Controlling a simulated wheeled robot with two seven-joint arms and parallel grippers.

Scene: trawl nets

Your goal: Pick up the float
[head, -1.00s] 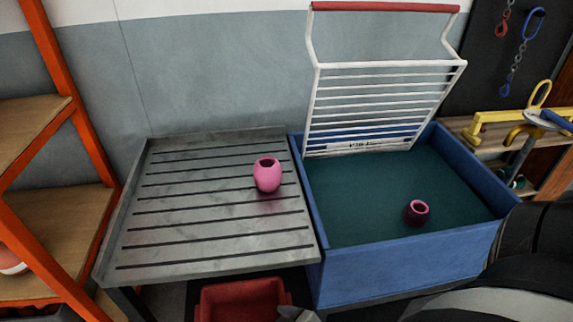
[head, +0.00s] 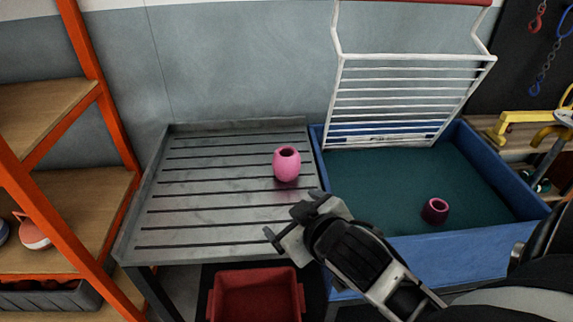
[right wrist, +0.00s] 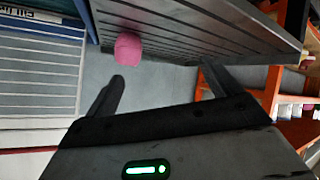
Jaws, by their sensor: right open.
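A pink float (head: 287,164), rounded with a dark hole in its top, stands on the grey slatted table (head: 200,213) near its right side. It also shows in the right wrist view (right wrist: 128,47), beyond the fingers and closer to the left one. A second, darker pink float (head: 436,210) is in the blue tub (head: 420,250). My right gripper (head: 288,216) is open and empty, over the table's front right corner. It is apart from the float, on its near side. The right wrist view shows its two spread fingers (right wrist: 163,76). My left gripper is not in view.
A white rack (head: 395,100) stands upright at the tub's back. A red bin (head: 255,295) is below the table's front edge. Orange shelving (head: 95,90) stands at the left. The table's left and middle are clear.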

